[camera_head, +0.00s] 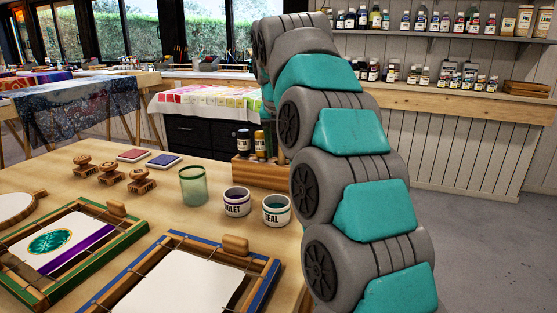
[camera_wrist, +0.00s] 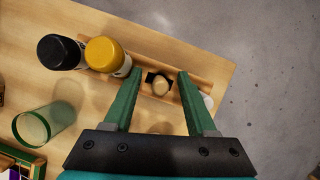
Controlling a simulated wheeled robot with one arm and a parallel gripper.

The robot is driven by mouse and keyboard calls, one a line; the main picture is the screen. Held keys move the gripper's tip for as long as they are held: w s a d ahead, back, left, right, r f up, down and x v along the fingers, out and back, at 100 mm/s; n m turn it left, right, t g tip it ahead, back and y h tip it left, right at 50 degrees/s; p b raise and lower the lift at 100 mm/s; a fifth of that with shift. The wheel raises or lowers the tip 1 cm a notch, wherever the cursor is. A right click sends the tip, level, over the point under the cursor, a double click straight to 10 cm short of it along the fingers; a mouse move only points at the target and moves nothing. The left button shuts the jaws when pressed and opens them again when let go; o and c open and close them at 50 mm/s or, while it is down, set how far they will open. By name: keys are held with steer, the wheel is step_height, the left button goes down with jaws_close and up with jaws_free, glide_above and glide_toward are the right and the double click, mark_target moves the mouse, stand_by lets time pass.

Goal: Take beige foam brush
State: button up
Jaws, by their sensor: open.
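In the wrist view, a rounded beige end (camera_wrist: 161,86), apparently the beige foam brush seen from above, stands in a wooden rack. A black piece lies around or just behind it; I cannot tell which. My gripper (camera_wrist: 159,74) is open above the rack, with one green finger on each side of the beige end. I see no contact between the fingers and it. In the head view my arm hides the gripper and the brush; only the left part of the wooden rack (camera_head: 262,174) shows.
A dark-capped bottle (camera_wrist: 60,52) and a yellow-capped bottle (camera_wrist: 104,54) stand in the rack, left of my fingers. A green glass (camera_wrist: 48,124) stands on the table. Violet (camera_head: 236,202) and teal (camera_head: 276,211) jars are near the rack. Grey floor lies past the table edge.

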jaws_close()
stand_by(0.3)
steer(key=shift+r, duration=0.25)
